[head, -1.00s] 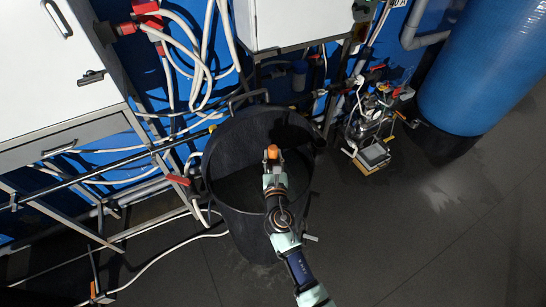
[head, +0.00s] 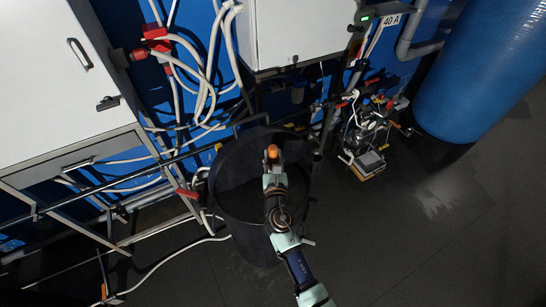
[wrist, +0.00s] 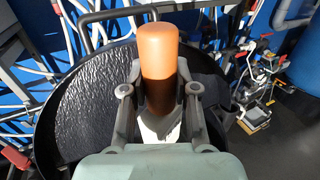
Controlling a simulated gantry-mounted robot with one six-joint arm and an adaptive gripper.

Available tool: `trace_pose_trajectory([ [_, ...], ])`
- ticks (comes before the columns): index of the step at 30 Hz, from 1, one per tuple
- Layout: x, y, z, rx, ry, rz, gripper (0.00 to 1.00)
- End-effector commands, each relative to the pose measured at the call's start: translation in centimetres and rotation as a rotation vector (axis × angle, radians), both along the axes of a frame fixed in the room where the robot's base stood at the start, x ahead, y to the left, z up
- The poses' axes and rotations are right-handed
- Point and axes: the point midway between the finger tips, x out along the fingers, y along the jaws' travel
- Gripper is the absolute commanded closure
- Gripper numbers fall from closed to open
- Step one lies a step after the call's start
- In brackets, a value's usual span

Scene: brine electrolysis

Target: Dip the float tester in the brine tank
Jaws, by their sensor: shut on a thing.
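The float tester (wrist: 158,65) shows as an orange, round-topped cylinder in the wrist view. It stands upright between the fingers of my gripper (wrist: 158,95), which is shut on it. In the head view the tester's orange top (head: 272,152) shows at the end of my gripper (head: 273,166). The brine tank (head: 222,215) is a round, black, open-topped tub. My gripper and the tester are over its opening. I cannot tell whether the tester's lower end touches the liquid. The tank's dark, rippled inside (wrist: 90,110) fills the wrist view's left.
White cabinets (head: 310,30) and a framed bench (head: 75,145) with cables stand behind and left. A small pump unit (head: 368,140) stands right of the tank. A large blue cylinder (head: 475,75) stands at the far right. The dark floor (head: 440,235) at front right is clear.

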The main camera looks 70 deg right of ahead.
Motion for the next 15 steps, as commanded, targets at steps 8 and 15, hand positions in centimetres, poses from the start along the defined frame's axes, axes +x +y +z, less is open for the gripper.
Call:
trace_pose_trajectory([
  [8, 0.0, 0.0, 3.6, -0.001, 0.000, 0.000, 1.00],
  [15, 0.0, 0.0, 6.1, 0.000, -0.001, 0.000, 1.00],
])
